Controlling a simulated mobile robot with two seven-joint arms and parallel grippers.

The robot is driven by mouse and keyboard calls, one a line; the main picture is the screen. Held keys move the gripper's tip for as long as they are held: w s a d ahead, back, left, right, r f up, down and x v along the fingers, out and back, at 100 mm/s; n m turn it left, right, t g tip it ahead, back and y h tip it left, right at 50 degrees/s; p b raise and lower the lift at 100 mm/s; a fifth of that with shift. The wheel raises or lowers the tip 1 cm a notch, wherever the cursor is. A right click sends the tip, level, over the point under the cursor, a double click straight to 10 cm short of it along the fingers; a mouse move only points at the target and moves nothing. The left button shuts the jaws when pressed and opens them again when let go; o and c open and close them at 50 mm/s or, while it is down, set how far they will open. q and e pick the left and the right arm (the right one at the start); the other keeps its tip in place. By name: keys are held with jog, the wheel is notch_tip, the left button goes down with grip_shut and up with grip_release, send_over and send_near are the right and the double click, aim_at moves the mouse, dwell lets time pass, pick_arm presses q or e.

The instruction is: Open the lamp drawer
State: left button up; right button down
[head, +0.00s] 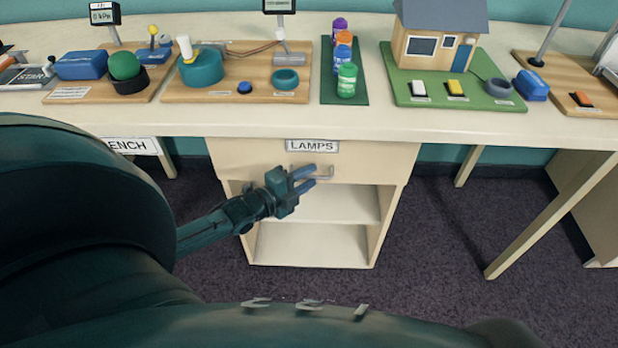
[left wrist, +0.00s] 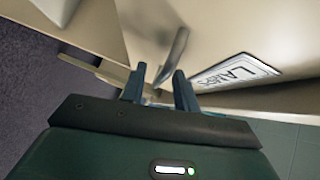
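The lamp drawer (head: 255,157) is the pale front under the table top, marked with a "LAMPS" label (head: 312,146). It looks shut. Its metal bar handle (head: 325,173) is below the label. My left gripper (head: 307,178) is at the left end of the handle with its two blue fingers apart. In the left wrist view the open fingers (left wrist: 159,84) point at the drawer front. The handle (left wrist: 174,55) shows just beyond the fingertips, nearer the right finger. I cannot tell whether they touch. My right gripper is in neither view.
Open shelves (head: 320,205) lie below the drawer. The table top (head: 230,118) above carries several exhibits, including a model house (head: 437,40) and colored bottles (head: 346,80). A table leg (head: 545,220) stands at the right. The carpet (head: 430,270) before the cabinet is clear.

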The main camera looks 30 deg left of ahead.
pick_arm(q)
jog(key=shift+w+d+f, duration=0.1)
jog(key=shift+w+d, duration=0.05)
jog(key=shift+w, duration=0.35)
grip_shut()
dwell(0.3)
